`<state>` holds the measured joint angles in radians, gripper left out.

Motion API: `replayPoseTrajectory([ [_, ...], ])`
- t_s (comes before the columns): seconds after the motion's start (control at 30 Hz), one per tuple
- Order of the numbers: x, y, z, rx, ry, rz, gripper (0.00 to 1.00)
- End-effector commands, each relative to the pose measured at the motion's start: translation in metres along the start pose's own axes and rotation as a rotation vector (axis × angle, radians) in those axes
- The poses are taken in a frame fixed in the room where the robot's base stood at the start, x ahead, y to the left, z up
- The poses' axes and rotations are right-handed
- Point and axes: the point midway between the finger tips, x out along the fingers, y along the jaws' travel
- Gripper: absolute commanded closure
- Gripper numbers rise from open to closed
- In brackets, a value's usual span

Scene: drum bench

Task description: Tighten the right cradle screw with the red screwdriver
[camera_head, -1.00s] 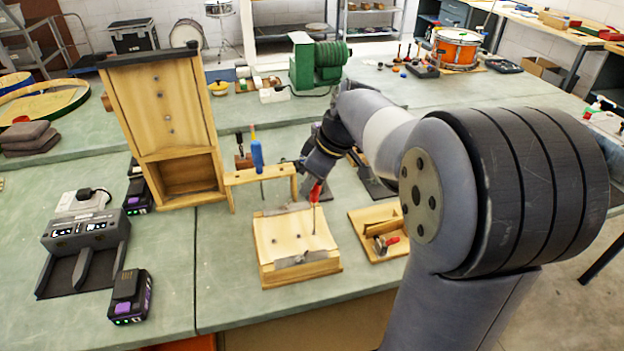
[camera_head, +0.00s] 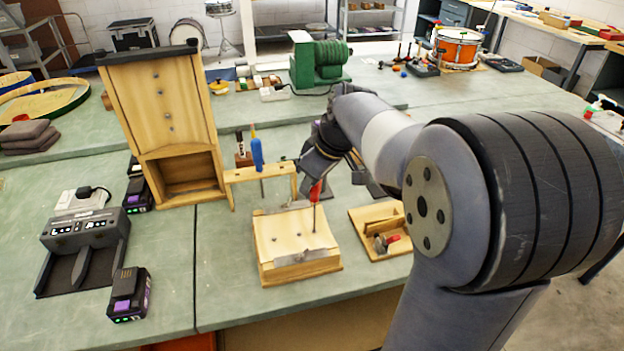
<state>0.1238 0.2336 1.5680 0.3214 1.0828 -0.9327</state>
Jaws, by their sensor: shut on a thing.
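The wooden cradle (camera_head: 278,252) sits on the green bench, a pale block with metal strips at its front and back edges. A screw (camera_head: 274,240) shows as a small dark spot left of the middle of its top. My gripper (camera_head: 314,186) is shut on the red screwdriver (camera_head: 316,192), which hangs upright with its shaft down. The tip appears to reach the right part of the cradle's top. The right screw cannot be made out under the tip, and I cannot tell whether they touch.
A wooden rack (camera_head: 262,174) behind the cradle holds a blue screwdriver (camera_head: 257,153). A wooden tray (camera_head: 364,216) with a red-handled tool stands to the right. A tall wooden stand (camera_head: 165,110) rises at back left. A charger (camera_head: 85,235) and batteries lie left.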

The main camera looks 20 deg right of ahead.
Motion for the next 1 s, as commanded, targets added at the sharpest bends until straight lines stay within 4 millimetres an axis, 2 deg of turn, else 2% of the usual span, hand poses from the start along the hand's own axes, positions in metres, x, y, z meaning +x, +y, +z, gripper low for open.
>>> replayPoseTrajectory([
  [0.23,0.0014,0.0001,0.0012,0.195,-0.006,0.078,1.0],
  [0.7,0.0025,0.0002,0.002,0.257,-0.008,0.101,1.0],
  [1.0,0.0021,0.0008,0.0025,0.471,-0.011,0.19,1.0],
])
